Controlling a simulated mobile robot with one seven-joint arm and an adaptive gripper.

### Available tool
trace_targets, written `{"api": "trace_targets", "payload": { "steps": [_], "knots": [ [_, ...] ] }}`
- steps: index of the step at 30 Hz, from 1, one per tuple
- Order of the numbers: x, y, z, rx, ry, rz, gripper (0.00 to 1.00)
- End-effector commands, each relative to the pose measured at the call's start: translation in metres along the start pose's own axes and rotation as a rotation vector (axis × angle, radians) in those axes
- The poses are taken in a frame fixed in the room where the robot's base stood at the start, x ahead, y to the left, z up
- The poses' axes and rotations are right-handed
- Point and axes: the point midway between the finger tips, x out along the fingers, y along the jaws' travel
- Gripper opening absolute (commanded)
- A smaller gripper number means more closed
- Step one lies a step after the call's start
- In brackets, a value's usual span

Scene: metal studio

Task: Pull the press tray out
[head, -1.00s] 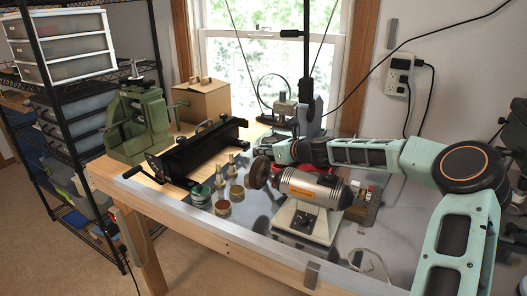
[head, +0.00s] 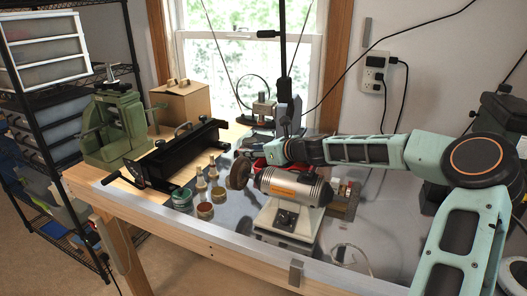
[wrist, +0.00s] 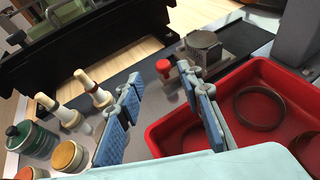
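My gripper (wrist: 160,115) is open and empty, its two blue-padded fingers apart over the bench. In the head view my gripper (head: 272,153) is partly hidden behind the bench grinder. A red tray (wrist: 158,138) with a dark ring in it lies under and right of the right finger. Beyond the fingers, a dark plate (wrist: 246,40) carries a metal cylinder (wrist: 204,46) and a red knob (wrist: 163,66). A green press (head: 112,128) stands at the bench's far left. I cannot tell for certain which part is the press tray.
A black machine with a crank (head: 183,150) lies left of the gripper. Small jars (head: 205,211) and pale-topped bottles (head: 200,178) stand near it. The grinder (head: 292,188) stands in front of my gripper. A cardboard box (head: 182,104) sits at the back.

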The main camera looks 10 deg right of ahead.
Motion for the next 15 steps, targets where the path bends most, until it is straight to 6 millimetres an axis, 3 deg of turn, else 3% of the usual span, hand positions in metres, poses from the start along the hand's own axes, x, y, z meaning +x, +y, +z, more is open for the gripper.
{"api": "trace_targets", "payload": {
  "steps": [6,15],
  "knots": [
    [-0.040,-0.001,-0.001,0.000,0.001,-0.002,0.34],
    [-0.067,0.001,-0.001,-0.001,0.001,0.001,0.34]
  ]
}}
